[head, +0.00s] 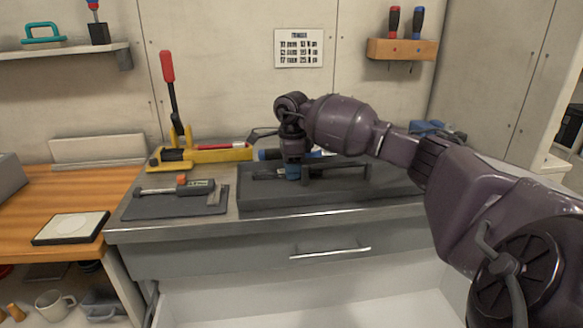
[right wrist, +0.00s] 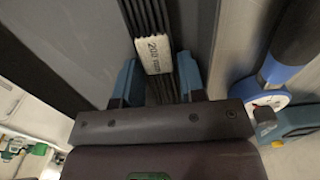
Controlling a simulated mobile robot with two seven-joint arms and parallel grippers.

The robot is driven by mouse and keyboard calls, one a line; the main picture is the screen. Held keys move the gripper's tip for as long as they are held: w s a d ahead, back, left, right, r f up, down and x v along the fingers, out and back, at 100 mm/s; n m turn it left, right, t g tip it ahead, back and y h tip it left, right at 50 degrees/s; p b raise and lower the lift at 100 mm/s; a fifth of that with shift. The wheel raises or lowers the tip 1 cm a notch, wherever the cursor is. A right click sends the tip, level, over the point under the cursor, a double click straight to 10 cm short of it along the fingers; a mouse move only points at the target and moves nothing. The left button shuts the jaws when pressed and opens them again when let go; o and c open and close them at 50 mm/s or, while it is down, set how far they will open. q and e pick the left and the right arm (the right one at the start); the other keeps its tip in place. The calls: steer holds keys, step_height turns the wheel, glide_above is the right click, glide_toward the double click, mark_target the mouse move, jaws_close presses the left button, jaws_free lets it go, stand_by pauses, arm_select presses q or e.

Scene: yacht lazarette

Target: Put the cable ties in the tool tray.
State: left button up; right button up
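The cable ties (right wrist: 160,62) are a black bundle with a white band marked 200 mm. In the right wrist view they run between the blue fingertips of my right gripper (right wrist: 160,82), which look closed against their sides. In the head view my right gripper (head: 292,171) points down over the dark grey tool tray (head: 330,198) on the metal counter. A dark strip beside the fingertips seems to be the ties, low at the tray; whether they touch its floor I cannot tell. My arm hides part of the tray. My left gripper is not in view.
A yellow tool with a red-handled lever (head: 175,158) stands behind. A blue-ended tool (right wrist: 280,72) lies right of my gripper in the right wrist view. A drawer handle (head: 330,253) sticks out in front.

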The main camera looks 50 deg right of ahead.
step_height(320, 180, up, 12)
steer(key=p, duration=0.1)
steer(key=shift+r, duration=0.15)
stand_by(0.6)
stand_by(0.5)
